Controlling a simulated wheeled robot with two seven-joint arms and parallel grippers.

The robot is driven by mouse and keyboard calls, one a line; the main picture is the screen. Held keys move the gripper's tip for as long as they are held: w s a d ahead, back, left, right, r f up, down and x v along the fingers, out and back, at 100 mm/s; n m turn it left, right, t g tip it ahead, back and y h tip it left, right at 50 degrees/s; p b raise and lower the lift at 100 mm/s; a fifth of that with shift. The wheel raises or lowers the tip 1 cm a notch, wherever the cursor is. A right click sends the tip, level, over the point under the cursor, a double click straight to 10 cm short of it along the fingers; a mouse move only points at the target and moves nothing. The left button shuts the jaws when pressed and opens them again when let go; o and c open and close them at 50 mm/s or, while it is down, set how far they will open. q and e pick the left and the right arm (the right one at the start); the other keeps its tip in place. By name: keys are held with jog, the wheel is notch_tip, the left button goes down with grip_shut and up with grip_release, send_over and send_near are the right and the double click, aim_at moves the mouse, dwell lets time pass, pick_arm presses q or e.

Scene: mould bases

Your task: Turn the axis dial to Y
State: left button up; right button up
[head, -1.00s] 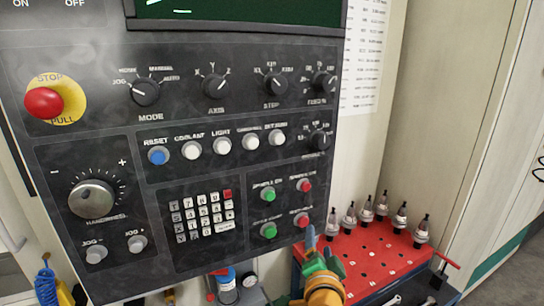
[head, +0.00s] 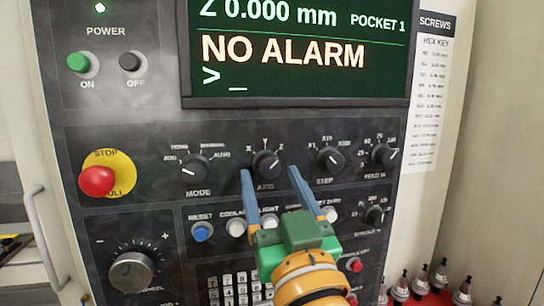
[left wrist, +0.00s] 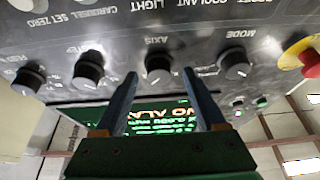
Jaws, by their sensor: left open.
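The black AXIS dial (head: 266,163) is on the dark control panel below the screen, with X, Y and Z marked around its top. Its pale pointer line appears to lean to the upper right, towards Z. My left gripper (head: 270,170) is open and empty. In the head view its blue fingertips lie to either side of the dial's lower part. In the left wrist view the gripper (left wrist: 160,73) has the dial (left wrist: 159,69), upside down, between and just beyond its tips. I cannot tell whether the fingers touch it. My right gripper is not in view.
The MODE dial (head: 194,169) is to the left and the STEP dial (head: 330,160) to the right. The red stop button (head: 97,181) is farther left. Several push buttons, such as blue RESET (head: 202,232), sit below. The screen (head: 300,55) reads NO ALARM.

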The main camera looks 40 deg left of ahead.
pick_arm(q)
jog(key=shift+w+a+r, duration=0.25)
jog(key=shift+w+a, duration=0.05)
jog(key=shift+a, duration=0.25)
jog(key=shift+w+d, duration=0.1)
jog(key=shift+d, duration=0.05)
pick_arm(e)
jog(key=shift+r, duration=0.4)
